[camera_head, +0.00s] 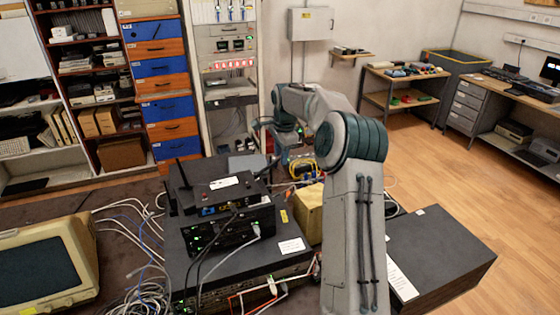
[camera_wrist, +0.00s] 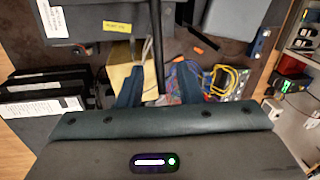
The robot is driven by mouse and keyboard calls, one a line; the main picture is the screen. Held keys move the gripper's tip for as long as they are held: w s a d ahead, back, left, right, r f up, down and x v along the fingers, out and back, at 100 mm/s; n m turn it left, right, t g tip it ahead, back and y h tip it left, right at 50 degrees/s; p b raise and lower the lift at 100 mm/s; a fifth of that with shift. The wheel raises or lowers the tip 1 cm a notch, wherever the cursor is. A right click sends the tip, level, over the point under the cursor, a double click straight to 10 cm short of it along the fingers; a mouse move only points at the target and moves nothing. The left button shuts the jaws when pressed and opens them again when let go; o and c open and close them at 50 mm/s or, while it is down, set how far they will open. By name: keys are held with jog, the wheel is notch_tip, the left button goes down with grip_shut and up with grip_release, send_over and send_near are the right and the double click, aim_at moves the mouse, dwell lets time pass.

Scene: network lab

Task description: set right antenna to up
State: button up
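The black router (camera_head: 205,196) with a white label sits on stacked network gear in the head view. Its left antenna (camera_head: 183,173) stands up, tilted slightly. The right antenna (camera_wrist: 158,45) shows in the wrist view as a long black rod running down from the top edge. My gripper (camera_wrist: 159,88) is open, with one finger on each side of the rod and gaps visible on both sides. In the head view my gripper is behind the router's right side, and the right antenna there is too small and dark to make out clearly.
A dark equipment box (camera_head: 200,270) carries the stack. A tan box (camera_head: 309,212) stands to its right, with yellow cables (camera_head: 305,167) behind. Loose white cables (camera_head: 140,240) and an old monitor (camera_head: 45,265) are at left.

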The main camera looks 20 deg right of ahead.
jog(key=shift+w+f+p, duration=0.2)
jog(key=shift+f, duration=0.95)
jog(key=shift+w+f+p, duration=0.15)
jog(key=shift+f+p, duration=0.05)
jog(key=shift+f, duration=0.9)
jog(key=shift+c, duration=0.3)
grip_shut()
